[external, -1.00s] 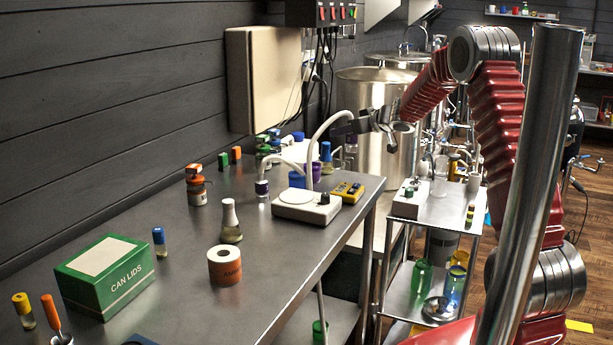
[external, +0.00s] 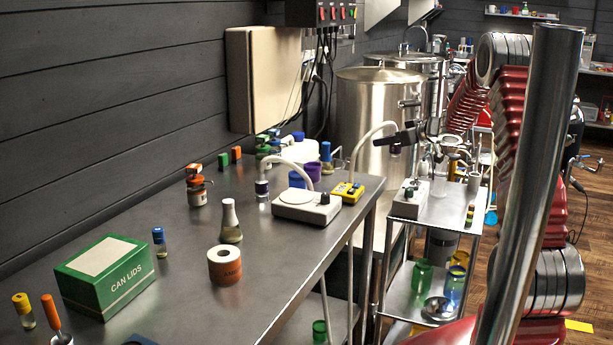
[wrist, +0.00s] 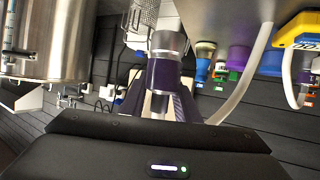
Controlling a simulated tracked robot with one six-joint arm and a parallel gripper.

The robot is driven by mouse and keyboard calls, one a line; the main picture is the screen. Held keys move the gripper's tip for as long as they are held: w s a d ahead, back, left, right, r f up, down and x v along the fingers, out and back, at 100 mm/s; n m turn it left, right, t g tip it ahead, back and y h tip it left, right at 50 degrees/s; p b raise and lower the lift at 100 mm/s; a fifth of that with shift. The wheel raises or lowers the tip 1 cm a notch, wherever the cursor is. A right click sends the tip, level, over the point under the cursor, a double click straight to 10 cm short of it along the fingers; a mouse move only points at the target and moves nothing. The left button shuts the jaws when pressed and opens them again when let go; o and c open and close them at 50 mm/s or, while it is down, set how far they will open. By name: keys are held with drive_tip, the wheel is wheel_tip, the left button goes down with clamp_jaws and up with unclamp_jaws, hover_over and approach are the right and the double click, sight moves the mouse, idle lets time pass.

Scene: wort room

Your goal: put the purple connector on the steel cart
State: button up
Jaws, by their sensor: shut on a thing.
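The purple connector (wrist: 165,75) has a silver end and sits between the fingers of my gripper (wrist: 168,103) in the wrist view. In the external view my gripper (external: 398,138) is shut on the connector (external: 395,149), which hangs small and dark with a white hose (external: 366,142) running from it. The steel cart (external: 440,211) stands right of the bench. The gripper and connector are in the air, above the back left part of its top in the picture. The exact height over the top cannot be told.
The steel bench (external: 180,275) holds a white stirrer (external: 307,206), a yellow meter (external: 347,191) and a second hose connector (external: 261,189). A large steel vessel (external: 365,110) stands behind.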

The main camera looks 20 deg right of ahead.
drive_tip(key=s+d+f, duration=0.2)
drive_tip(key=s+d, duration=0.3)
drive_tip(key=d, duration=0.2)
drive_tip(key=s+d+f, duration=0.2)
drive_tip(key=s+d, duration=0.4)
drive_tip(key=d, duration=0.2)
drive_tip(key=shift+s+f+y, duration=0.25)
drive_tip(key=shift+s+y, duration=0.05)
drive_tip(key=shift+y, duration=0.1)
drive_tip(key=shift+f, duration=3.15)
drive_tip(key=shift+f, duration=1.85)
drive_tip(key=shift+f, duration=0.1)
drive_tip(key=o, duration=0.9)
drive_tip(key=shift+c, duration=0.2)
